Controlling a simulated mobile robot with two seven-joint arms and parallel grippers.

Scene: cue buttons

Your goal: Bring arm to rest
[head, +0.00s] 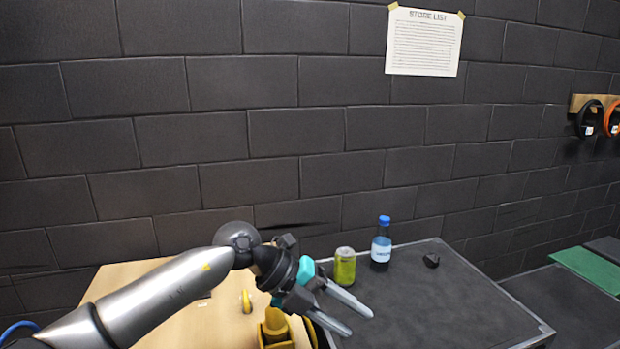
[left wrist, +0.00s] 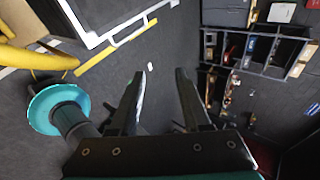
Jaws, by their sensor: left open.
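My left arm comes in from the lower left of the head view. Its gripper (head: 360,318) is open and empty, held in the air in front of the dark table (head: 440,305). In the left wrist view the two fingers (left wrist: 160,90) stand apart with nothing between them, and floor shows beyond them. My right gripper is in neither view.
A wooden surface (head: 215,318) holds yellow items. A brick wall (head: 250,130) stands behind.

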